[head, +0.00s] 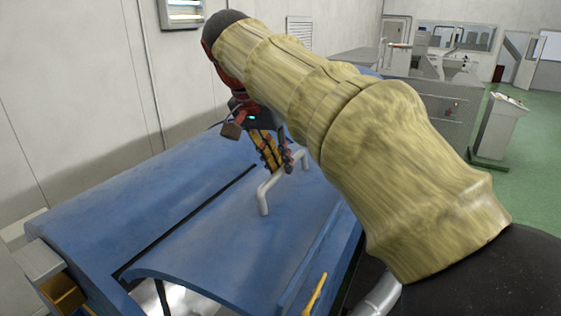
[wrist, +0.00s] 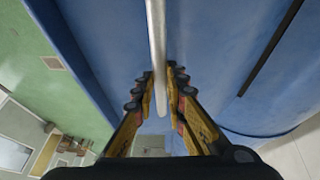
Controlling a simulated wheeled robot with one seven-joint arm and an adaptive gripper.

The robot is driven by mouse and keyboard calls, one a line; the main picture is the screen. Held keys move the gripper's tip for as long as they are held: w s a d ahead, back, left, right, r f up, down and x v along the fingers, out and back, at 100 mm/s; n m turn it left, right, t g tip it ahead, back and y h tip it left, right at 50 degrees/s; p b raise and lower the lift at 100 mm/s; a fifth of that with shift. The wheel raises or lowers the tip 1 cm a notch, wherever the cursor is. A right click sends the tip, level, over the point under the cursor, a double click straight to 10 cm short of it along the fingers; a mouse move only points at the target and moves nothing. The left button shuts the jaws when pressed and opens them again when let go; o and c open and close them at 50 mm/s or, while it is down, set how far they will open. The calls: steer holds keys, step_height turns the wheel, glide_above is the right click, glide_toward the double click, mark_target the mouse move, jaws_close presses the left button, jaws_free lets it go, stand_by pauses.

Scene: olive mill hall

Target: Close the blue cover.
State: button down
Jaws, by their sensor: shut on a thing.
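The blue cover (head: 235,220) is a curved panel on a long blue machine body. At its near end a gap shows a shiny metal interior (head: 185,300), so it stands partly open. A pale bar handle (head: 263,200) rises from the cover. My gripper (head: 281,168) reaches down to this handle from behind my arm. In the wrist view, the handle (wrist: 156,35) runs between the two fingers of my gripper (wrist: 160,76), which are shut on it. The cover (wrist: 110,40) fills much of that view. My arm hides the right part of the cover in the head view.
A dark slot (head: 185,222) runs along the machine beside the cover. A yellow lever (head: 316,295) stands at the near right edge. A pale wall (head: 75,100) is close at the left. A grey console (head: 497,130) stands on open green floor (head: 535,155) at the right.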

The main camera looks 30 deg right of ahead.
steer(key=shift+f, duration=0.1)
steer(key=s+d+f+m+t+y+b, duration=0.1)
steer(key=s+d+f+t+b, duration=0.15)
steer(key=f+b, duration=0.75)
steer(key=s+d+f+t+y+b, duration=0.1)
steer(key=s+f+t+y+b, duration=0.15)
steer(key=f+b, duration=0.75)
steer(key=s+d+f+m+t+y+b, duration=0.15)
steer(key=s+f+b, duration=0.25)
steer(key=f+b, duration=0.7)
steer(key=w+a+f+b, duration=0.1)
steer(key=w+f+b, duration=0.2)
steer(key=f+b, duration=0.3)
steer(key=w+a+f+t+b, duration=0.1)
steer(key=w+a+f+b, duration=0.1)
steer(key=f+b, duration=0.4)
steer(key=w+a+f+t+b, duration=0.1)
steer(key=w+a+f+b, duration=0.1)
steer(key=w+f+b, duration=0.2)
step_height(320, 180, down, 6)
steer(key=b, duration=0.3)
steer(key=shift+a+f, duration=0.15)
steer(key=shift+f, duration=0.1)
steer(key=shift+w, duration=0.1)
steer(key=c, duration=2)
jaws_free()
steer(key=shift+w, duration=0.1)
steer(key=shift+c, duration=0.2)
steer(key=shift+o, duration=1.2)
